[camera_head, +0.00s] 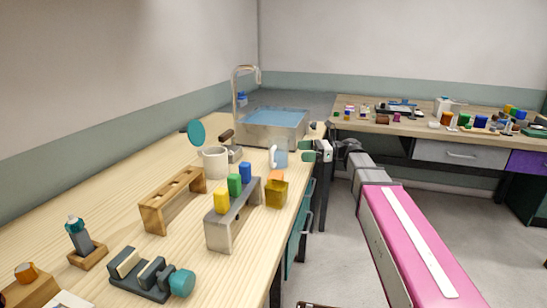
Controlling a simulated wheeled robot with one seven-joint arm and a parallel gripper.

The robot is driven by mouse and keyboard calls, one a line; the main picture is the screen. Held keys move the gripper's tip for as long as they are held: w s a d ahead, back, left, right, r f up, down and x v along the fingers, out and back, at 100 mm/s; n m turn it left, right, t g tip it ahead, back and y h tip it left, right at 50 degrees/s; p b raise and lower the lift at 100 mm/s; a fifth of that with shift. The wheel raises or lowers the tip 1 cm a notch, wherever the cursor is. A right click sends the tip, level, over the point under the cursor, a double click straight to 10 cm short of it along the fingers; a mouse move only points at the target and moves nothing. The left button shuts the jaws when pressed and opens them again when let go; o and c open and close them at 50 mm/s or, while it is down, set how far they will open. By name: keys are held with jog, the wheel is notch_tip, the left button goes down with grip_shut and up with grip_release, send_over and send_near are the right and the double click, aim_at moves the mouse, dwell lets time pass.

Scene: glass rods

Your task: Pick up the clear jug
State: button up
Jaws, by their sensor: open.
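A small pale, see-through bluish vessel (281,159), which looks like the clear jug, stands near the right edge of the wooden bench, in front of the sink basin. A white curved part, perhaps its handle, shows on its left side. My gripper (307,151) is just right of it at the bench edge, with its fingers apart and pointing left. I see nothing held between them. I cannot tell how deep the gap between fingers and vessel is.
A yellow container (276,194) stands close in front. The water-filled basin (270,136) is behind. A cluttered second bench (375,127) stands at the right.

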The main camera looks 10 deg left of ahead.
aim_at(279, 151)
jog(key=x, duration=0.9)
jog(key=shift+s+a, duration=0.3)
jog(key=c, duration=1.1)
jog(key=shift+r, duration=0.15)
